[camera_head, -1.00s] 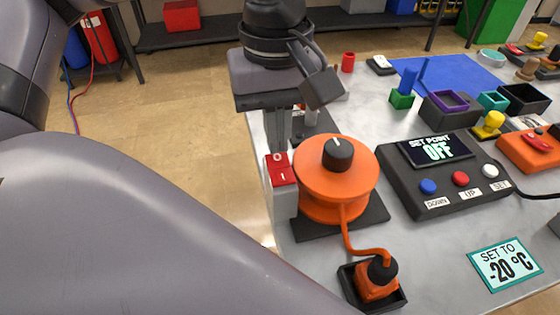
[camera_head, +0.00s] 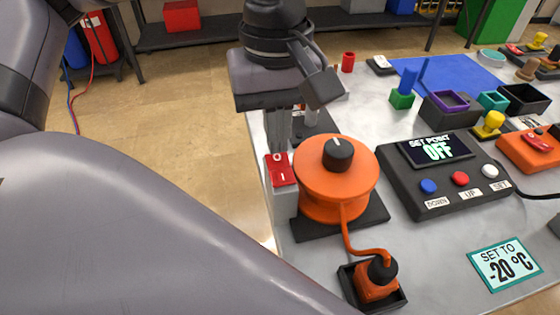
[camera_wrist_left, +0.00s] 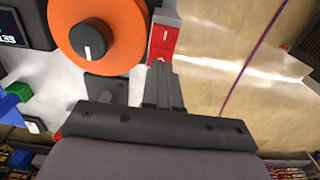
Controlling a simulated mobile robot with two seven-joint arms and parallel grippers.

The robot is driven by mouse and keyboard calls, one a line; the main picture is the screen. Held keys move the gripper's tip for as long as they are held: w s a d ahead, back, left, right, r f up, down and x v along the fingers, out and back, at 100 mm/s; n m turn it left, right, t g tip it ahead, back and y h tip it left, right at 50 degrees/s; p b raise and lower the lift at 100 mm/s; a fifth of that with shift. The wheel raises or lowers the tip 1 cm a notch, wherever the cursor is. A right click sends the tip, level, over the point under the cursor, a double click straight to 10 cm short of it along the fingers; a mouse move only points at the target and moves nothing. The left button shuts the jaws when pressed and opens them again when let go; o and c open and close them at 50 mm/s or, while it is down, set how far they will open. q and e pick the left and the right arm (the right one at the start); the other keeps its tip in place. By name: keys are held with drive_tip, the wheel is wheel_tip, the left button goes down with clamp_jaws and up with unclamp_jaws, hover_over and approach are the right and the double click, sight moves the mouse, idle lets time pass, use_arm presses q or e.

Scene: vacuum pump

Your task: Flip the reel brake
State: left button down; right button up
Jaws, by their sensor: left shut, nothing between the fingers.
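The orange reel (camera_head: 336,183) with a black knob stands on a dark base on the table; it also shows in the left wrist view (camera_wrist_left: 118,45). At its left edge is a red rocker switch (camera_head: 281,170) marked 0 and I, on a grey post. I take this switch for the reel brake; it also shows in the left wrist view (camera_wrist_left: 164,40). My left gripper (camera_head: 279,148) points down, shut and empty, with its fingertips close at the switch's far end; they also show in the left wrist view (camera_wrist_left: 160,66). Whether they touch it I cannot tell. My right gripper is out of view.
An orange cord runs from the reel to an orange plug in a black holder (camera_head: 372,286). A control box (camera_head: 440,172) reading OFF stands right of the reel. A SET TO -20 °C sign (camera_head: 505,264) lies at front right. Left of the table is open floor.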

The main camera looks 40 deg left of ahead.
use_arm(q)
drive_tip(key=shift+f+b, duration=0.3)
drive_tip(key=shift+f, duration=0.7)
idle(0.5)
wheel_tip(320, 180, up, 3)
drive_tip(key=p, duration=0.3)
drive_tip(key=shift+p, duration=0.4)
drive_tip(key=shift+r+p, duration=0.75)
drive_tip(key=shift+p, duration=0.2)
wheel_tip(320, 180, up, 3)
drive_tip(key=p, duration=0.3)
drive_tip(key=shift+f+p, duration=0.15)
drive_tip(key=shift+p, duration=0.25)
